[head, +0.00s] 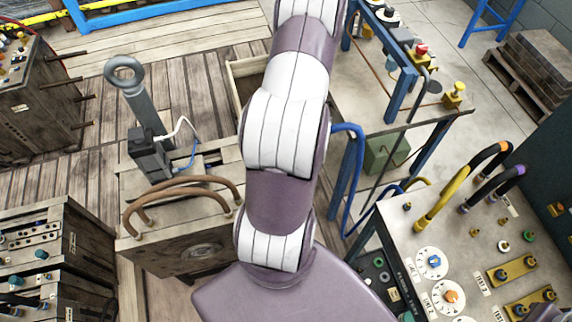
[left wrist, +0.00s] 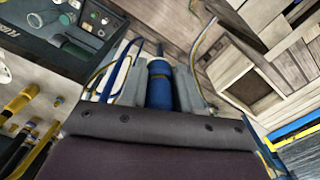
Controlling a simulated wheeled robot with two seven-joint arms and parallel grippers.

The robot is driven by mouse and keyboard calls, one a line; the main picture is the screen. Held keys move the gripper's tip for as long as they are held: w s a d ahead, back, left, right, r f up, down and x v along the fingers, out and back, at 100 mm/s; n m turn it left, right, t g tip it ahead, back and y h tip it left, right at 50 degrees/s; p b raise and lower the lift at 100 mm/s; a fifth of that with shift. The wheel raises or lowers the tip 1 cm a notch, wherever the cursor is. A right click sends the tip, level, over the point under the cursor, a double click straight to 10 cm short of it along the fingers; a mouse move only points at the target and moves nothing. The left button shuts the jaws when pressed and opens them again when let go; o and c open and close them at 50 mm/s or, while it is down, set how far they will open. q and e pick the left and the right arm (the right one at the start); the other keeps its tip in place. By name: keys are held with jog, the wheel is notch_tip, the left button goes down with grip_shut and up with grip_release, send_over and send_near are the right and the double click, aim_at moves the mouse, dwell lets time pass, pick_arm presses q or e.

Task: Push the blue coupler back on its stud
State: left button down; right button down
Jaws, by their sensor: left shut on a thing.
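In the left wrist view the blue coupler (left wrist: 159,86) is a short blue cylinder with a darker ringed top. It sits between the two grey fingers of my left gripper (left wrist: 157,84), which is shut on it. A thin dark-blue piece shows beyond the coupler's far end. In the head view my left arm's white and purple links cross the middle, and the purple hand hides the fingers and the coupler. I cannot make out the coupler's stud, or whether the coupler touches it. My right gripper is in neither view.
A sloping panel (head: 460,235) with dials and yellow and black hoses stands at the right. Looping blue hose (head: 353,150) hangs beside my arm. An open wooden box (left wrist: 225,70) shows in the wrist view.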

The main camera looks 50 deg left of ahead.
pick_arm(q)
jog(key=w+d+m+b, duration=0.4)
jog(key=w+d, duration=1.8)
jog(key=d, duration=0.1)
jog(key=b, duration=0.4)
send_over(407, 204)
notch_tip(407, 204, down, 6)
jog(key=shift+w+r, duration=0.1)
jog(key=shift+w, duration=0.05)
jog(key=shift+d+f, duration=0.1)
jog(key=shift+f, duration=0.5)
jog(key=shift+f, duration=0.25)
dwell(0.4)
jog(key=shift+f+b, duration=0.65)
jog(key=shift+f+b, duration=0.3)
jog(key=shift+f, duration=0.2)
dwell(1.2)
jog(key=shift+f, duration=0.1)
